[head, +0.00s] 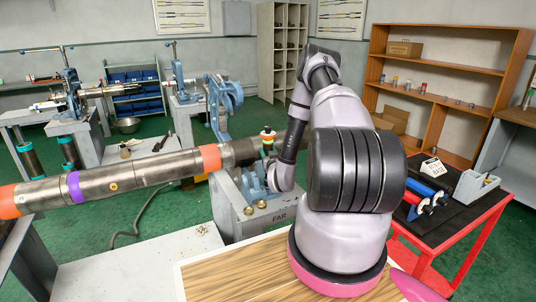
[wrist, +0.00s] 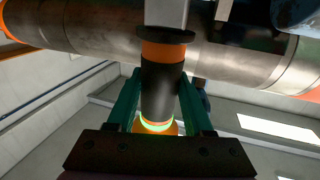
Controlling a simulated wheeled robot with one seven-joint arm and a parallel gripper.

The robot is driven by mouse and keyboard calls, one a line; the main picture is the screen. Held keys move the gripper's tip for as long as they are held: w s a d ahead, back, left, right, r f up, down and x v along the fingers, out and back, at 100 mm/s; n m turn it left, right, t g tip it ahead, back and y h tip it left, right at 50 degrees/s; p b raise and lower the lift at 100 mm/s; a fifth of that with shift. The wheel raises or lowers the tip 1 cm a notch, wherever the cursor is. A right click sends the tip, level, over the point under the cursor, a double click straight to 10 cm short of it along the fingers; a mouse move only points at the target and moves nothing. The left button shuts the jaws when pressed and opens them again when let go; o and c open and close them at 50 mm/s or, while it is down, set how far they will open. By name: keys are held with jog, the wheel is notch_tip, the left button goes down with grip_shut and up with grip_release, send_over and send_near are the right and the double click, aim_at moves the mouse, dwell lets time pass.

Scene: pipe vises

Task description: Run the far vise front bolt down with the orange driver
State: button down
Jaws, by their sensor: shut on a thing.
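My gripper (wrist: 158,95) is shut on the orange driver (wrist: 161,85). The driver is a dark cylinder with an orange band, a wide dark collar and a glowing green ring near my palm. A grey shaft extends past the collar, beside the pipe (wrist: 90,25). In the head view, the driver (head: 267,133) appears upright close to the pipe (head: 125,175), above the far vise (head: 229,203) marked FAR. My forearm covers the vise's right side. Brass-coloured pieces (head: 262,204) sit on the vise stand. The front bolt and its contact with the driver cannot be made out.
The pipe, with orange and purple bands, spans the left side at vise height. A red table (head: 455,245) with a grey bin (head: 476,187) and blue and red tools stands at right. A wooden-topped bench (head: 225,275) lies in front. A hose (head: 135,222) lies on the floor.

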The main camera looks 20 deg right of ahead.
aim_at(269, 144)
jog(key=shift+w+r, duration=0.1)
jog(key=shift+r, duration=2)
